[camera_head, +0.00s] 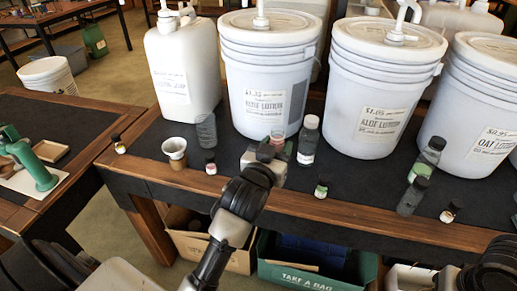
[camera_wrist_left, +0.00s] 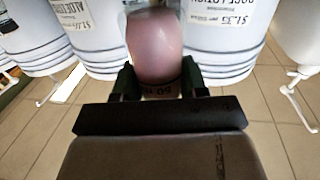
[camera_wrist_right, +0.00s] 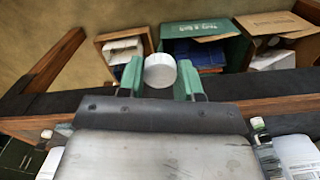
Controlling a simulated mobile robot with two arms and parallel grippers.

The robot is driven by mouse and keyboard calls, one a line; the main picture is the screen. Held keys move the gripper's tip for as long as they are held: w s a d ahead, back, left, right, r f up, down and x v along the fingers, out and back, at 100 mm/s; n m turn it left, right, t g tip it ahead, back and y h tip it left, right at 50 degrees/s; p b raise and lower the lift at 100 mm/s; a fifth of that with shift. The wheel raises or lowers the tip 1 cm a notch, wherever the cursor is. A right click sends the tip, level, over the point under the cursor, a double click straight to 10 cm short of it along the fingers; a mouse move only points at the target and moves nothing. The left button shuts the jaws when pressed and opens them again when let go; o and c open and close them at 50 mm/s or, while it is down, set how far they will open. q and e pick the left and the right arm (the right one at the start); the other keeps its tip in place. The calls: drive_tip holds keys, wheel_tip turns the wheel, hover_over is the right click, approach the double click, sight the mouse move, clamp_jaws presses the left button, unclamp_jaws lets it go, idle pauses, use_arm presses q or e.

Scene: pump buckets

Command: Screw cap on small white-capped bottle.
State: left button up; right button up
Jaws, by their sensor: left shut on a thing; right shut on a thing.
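My left gripper (camera_head: 266,154) is shut on a small clear bottle with pinkish contents (camera_head: 277,136), over the front part of the black-topped bench. The bottle fills the space between the fingers in the left wrist view (camera_wrist_left: 154,48); its lower part is hidden there. My right gripper (camera_wrist_right: 160,82) is shut on a round white cap (camera_wrist_right: 160,70), held between its green fingertips. The right fingers do not show in the head view. The cap and bottle are apart. A taller clear bottle with a white cap (camera_head: 308,142) stands just right of my left gripper.
Large white pump buckets (camera_head: 268,75) and a white jug (camera_head: 184,70) line the back of the bench. A cup (camera_head: 175,150), a clear tumbler (camera_head: 206,130) and several small capped bottles stand along the front. Open boxes, one a green box (camera_head: 310,278), sit below the bench edge.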

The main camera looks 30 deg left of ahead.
use_arm(q)
drive_tip(key=shift+d+r, duration=0.4)
drive_tip(key=shift+d, duration=0.25)
